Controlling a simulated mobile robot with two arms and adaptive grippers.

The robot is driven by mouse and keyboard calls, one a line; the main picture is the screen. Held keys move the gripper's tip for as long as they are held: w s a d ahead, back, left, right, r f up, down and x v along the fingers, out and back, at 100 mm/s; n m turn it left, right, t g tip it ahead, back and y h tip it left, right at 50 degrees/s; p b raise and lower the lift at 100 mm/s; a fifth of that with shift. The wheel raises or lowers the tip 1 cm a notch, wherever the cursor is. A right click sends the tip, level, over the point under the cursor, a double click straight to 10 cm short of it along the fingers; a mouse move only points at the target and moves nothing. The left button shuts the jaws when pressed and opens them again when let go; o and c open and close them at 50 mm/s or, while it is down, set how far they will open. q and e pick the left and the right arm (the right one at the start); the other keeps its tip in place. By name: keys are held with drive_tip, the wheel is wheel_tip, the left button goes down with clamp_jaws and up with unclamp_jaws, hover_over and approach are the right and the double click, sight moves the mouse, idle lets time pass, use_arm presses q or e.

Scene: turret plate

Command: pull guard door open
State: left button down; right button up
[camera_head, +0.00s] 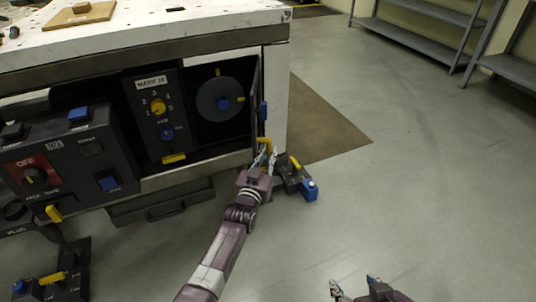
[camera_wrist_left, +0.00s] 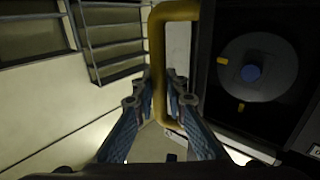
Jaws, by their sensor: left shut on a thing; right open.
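The guard door (camera_head: 256,95) shows almost edge-on in the head view, swung out at the right side of the dark recess. Its yellow handle (camera_wrist_left: 157,50) runs upright through the left wrist view. My left gripper (camera_head: 264,157) is shut on this handle; its fingers (camera_wrist_left: 165,85) lie on both sides of the bar in the wrist view. Behind the doorway is a grey disc (camera_head: 231,91) with a blue centre, also visible in the wrist view (camera_wrist_left: 279,66). My right gripper (camera_head: 354,287) is open and empty at the bottom edge, apart from everything.
A selector panel (camera_head: 150,136) sits left of the disc, and a black box with an OFF switch (camera_head: 62,160) stands further left. A black and blue device (camera_head: 296,179) is on the floor beside my left gripper. The floor (camera_head: 420,180) to the right is clear up to grey shelves (camera_head: 420,45).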

use_arm(q)
drive_tip(key=c, duration=2.2)
unclamp_jaws()
drive_tip(key=shift+c, duration=0.2)
drive_tip(key=v, duration=1.2)
